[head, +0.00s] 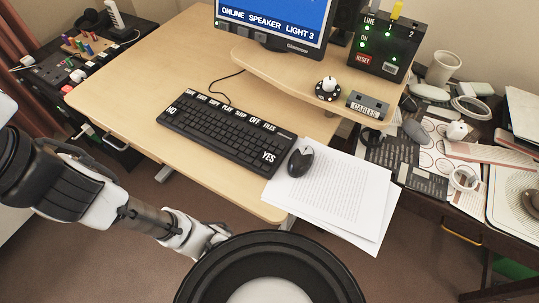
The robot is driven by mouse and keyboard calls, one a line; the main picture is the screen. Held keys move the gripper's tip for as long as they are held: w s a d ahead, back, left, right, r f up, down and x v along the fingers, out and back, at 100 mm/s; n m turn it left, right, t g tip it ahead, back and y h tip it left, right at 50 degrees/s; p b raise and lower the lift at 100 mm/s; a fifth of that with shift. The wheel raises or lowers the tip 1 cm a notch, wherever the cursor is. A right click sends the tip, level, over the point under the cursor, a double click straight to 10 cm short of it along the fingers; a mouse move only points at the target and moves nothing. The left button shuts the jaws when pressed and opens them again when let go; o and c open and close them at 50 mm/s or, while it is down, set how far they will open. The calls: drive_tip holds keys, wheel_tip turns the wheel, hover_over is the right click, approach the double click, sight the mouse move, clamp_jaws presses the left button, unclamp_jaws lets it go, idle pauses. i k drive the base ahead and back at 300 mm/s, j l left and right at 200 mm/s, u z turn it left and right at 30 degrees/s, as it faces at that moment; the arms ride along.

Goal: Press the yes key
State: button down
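The black keyboard (222,128) lies on the desk's front part. Its white-lettered YES key (268,156) is at the near right corner of the keyboard, beside the mouse. A NO key (172,110) is at the left end, and a row of labelled keys runs along the back edge. My gripper (217,236) is low in front of the desk, below and left of the YES key and apart from it. It is small and partly hidden by a dark round shape, so its fingers cannot be made out.
A black mouse (300,161) sits close right of the keyboard, on papers (335,190) overhanging the desk edge. A monitor (275,20) reads "ONLINE SPEAKER LIGHT 3". A black switch box (386,45) stands on the raised shelf (290,72). The desk left of the keyboard is clear.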

sight(267, 157)
drive_tip(key=k+z, duration=0.1)
drive_tip(key=k, duration=0.55)
drive_tip(key=z, duration=1.45)
drive_tip(key=k+j, duration=0.1)
drive_tip(key=j, duration=0.3)
drive_tip(key=k+j, duration=0.1)
drive_tip(key=j, duration=0.25)
drive_tip(key=k+j, duration=0.1)
drive_tip(key=j, duration=0.3)
drive_tip(key=k+j, duration=0.1)
drive_tip(key=j, duration=0.25)
drive_tip(key=k+j, duration=0.1)
drive_tip(key=j, duration=0.3)
